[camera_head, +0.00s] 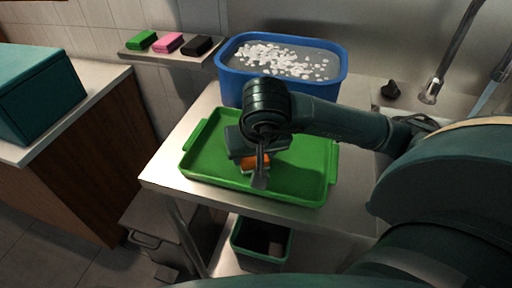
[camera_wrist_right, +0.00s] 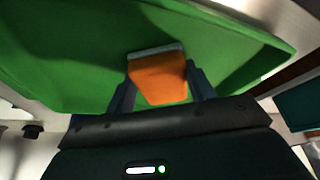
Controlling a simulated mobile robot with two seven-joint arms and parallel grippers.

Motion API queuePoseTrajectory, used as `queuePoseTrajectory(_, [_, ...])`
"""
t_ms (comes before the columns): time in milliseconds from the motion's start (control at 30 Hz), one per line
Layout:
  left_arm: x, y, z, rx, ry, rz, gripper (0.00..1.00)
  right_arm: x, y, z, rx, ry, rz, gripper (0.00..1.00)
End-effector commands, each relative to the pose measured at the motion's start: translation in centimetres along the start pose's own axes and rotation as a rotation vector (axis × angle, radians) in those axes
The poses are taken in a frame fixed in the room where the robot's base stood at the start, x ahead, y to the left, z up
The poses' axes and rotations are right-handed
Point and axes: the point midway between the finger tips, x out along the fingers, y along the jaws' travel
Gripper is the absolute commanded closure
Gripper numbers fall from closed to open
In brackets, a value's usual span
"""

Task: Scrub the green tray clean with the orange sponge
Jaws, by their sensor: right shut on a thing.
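The green tray (camera_head: 300,187) lies flat on the metal counter in the head view. It fills much of the right wrist view (camera_wrist_right: 75,50). The orange sponge (camera_wrist_right: 158,80) has a pale layer on its far side and sits between the fingers of my right gripper (camera_wrist_right: 160,88). In the head view the right gripper (camera_head: 258,165) is over the middle of the tray, shut on the sponge (camera_head: 262,161). The sponge is at or close to the tray's surface; contact is hard to tell. No dirt shows clearly on the tray. My left gripper is not in view.
A blue tub (camera_head: 233,82) with water and white foam stands behind the tray. A shelf (camera_head: 140,53) at the back left holds a green, a pink and a black sponge. A faucet (camera_head: 430,92) is at right. A teal box (camera_head: 35,95) stands left. A green bin (camera_head: 262,262) is below.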

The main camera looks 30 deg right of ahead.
Motion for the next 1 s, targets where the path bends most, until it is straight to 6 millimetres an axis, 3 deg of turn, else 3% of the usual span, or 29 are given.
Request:
queuePoseTrajectory(267, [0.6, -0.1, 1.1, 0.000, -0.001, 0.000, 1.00, 0.5, 0.1, 0.1, -0.001, 0.001, 0.002, 0.65])
queuePoseTrajectory(600, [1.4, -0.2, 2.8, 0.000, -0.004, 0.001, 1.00, 1.9, 1.6, -2.0, 0.002, -0.001, 0.007, 0.65])
queuePoseTrajectory(1000, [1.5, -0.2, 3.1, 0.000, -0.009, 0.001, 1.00, 2.1, 2.0, -2.4, 0.000, -0.009, 0.010, 0.65])
